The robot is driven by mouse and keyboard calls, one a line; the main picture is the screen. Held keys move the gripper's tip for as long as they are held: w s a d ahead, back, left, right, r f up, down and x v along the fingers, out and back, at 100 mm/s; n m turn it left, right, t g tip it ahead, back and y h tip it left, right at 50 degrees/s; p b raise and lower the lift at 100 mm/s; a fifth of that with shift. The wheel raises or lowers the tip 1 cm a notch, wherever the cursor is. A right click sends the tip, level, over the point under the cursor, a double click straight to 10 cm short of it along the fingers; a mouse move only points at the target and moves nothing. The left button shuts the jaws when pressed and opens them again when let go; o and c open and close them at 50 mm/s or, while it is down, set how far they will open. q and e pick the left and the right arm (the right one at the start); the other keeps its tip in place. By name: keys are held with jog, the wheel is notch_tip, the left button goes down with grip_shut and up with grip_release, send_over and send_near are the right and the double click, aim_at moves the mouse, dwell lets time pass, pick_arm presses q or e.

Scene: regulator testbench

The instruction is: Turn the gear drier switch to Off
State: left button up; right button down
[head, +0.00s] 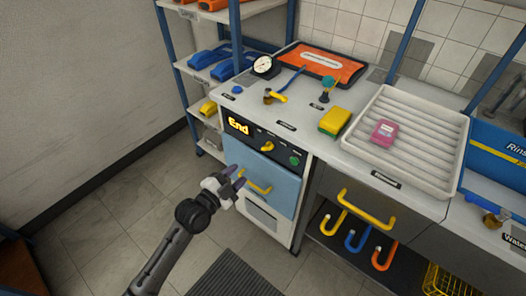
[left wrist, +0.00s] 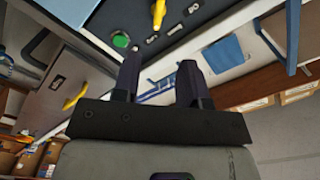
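The drier switch is a yellow knob (head: 267,146) on the dark control panel of the gear drier (head: 271,187), right of a lit display (head: 238,125) reading "End". In the left wrist view the yellow knob (left wrist: 158,14) shows at the top, beyond the fingertips, with small labels around it too blurred to read. My left gripper (head: 236,176) is in front of the drier's blue door, lower than the knob and apart from it. In the left wrist view its two dark fingers (left wrist: 160,78) are spread with nothing between them. My right gripper is not in view.
A green button (head: 294,160) sits right of the knob. A yellow door handle (head: 258,187) is close to my left gripper. On the counter above are a gauge (head: 263,66), a yellow-green sponge (head: 334,121) and a white tray (head: 388,163). Floor at left is clear.

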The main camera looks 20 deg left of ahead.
aim_at(265, 150)
pick_arm(q)
jog(key=b+x, duration=0.2)
jog(key=x, duration=1)
jog(key=shift+s+d+b, duration=0.1)
jog(key=shift+b, duration=0.2)
jog(key=shift+w+d, duration=0.15)
jog(key=shift+w, duration=0.35)
grip_shut()
